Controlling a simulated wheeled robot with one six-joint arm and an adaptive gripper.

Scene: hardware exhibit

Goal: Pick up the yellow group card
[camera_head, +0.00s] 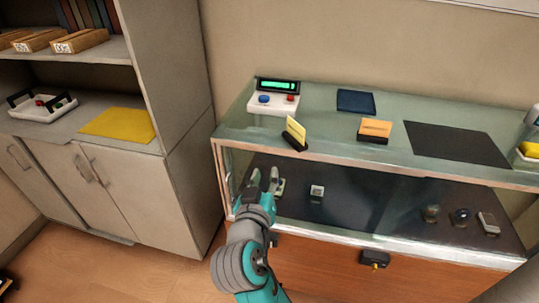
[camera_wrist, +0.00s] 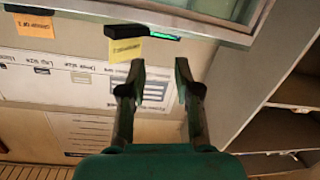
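A small yellow card (camera_head: 296,129) stands in a black holder (camera_head: 294,141) near the front left edge of the glass display case. In the wrist view the yellow card (camera_wrist: 125,49) appears upside down, with print on it, below its black holder (camera_wrist: 141,29). My gripper (camera_head: 264,174) is in front of the case, lower than the card and to its left in the head view. In the wrist view my gripper (camera_wrist: 161,68) has its fingers apart with nothing between them. The card is just beyond the left fingertip in that view.
An orange card (camera_head: 375,127) in a black holder, a blue pad (camera_head: 356,101), a dark mat (camera_head: 457,144) and a button box with green display (camera_head: 273,98) sit on the case (camera_head: 325,153). A yellow sheet (camera_head: 119,125) and white tray (camera_head: 43,107) lie on the left shelf.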

